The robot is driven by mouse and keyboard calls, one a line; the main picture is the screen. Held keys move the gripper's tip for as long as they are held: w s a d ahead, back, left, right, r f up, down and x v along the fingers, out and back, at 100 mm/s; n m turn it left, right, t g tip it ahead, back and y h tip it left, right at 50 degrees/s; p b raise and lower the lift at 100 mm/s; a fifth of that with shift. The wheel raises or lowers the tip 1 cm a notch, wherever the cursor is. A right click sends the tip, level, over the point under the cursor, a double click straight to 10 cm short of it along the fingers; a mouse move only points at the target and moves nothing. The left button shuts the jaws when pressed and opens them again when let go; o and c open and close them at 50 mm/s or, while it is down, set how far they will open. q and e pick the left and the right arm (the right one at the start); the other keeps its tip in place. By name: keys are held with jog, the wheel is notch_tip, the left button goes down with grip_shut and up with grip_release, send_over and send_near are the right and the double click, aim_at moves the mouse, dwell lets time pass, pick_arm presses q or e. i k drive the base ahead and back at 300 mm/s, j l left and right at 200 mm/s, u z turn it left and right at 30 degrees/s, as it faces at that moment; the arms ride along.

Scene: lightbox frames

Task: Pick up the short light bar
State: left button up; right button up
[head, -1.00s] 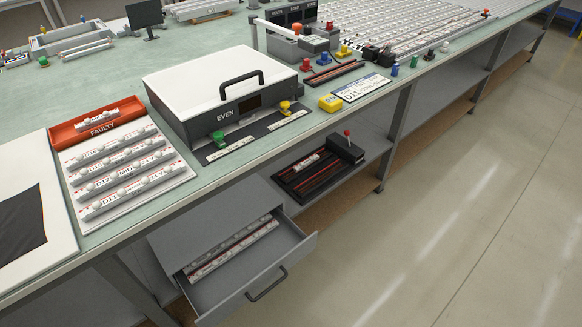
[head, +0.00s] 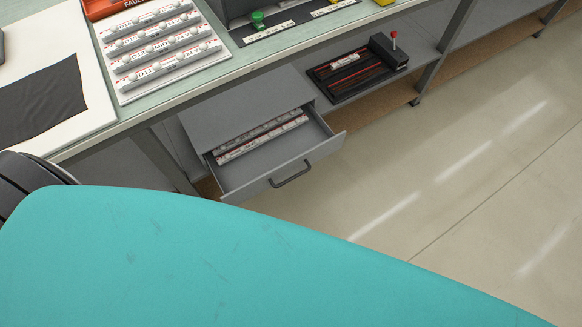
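A short light bar (head: 345,61), whitish with small red marks, lies on the black fixture (head: 318,72) on the lower shelf under the bench. Longer light bars (head: 262,139) lie side by side in the open grey drawer (head: 238,187). Several long light bars with round white bulbs (head: 166,47) stand in rows on a white board on the bench, below the red FAULTY tray (head: 97,9), which the top edge cuts off. A large teal surface, apparently my own arm, fills the lower part of the picture. Neither gripper can be made out.
The drawer juts out below the bench, its dark handle (head: 292,176) facing the floor. The fixture has a block with a red-topped lever (head: 393,40). A black cloth (head: 42,107) lies on a white panel at left. The floor (head: 450,170) at right is clear.

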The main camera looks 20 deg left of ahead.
aim_at(336, 64)
jog(key=i+l+u, duration=0.15)
jog(key=i+l, duration=0.25)
jog(key=i+l+u, duration=0.1)
jog(key=i+l, duration=0.3)
jog(key=l, duration=0.15)
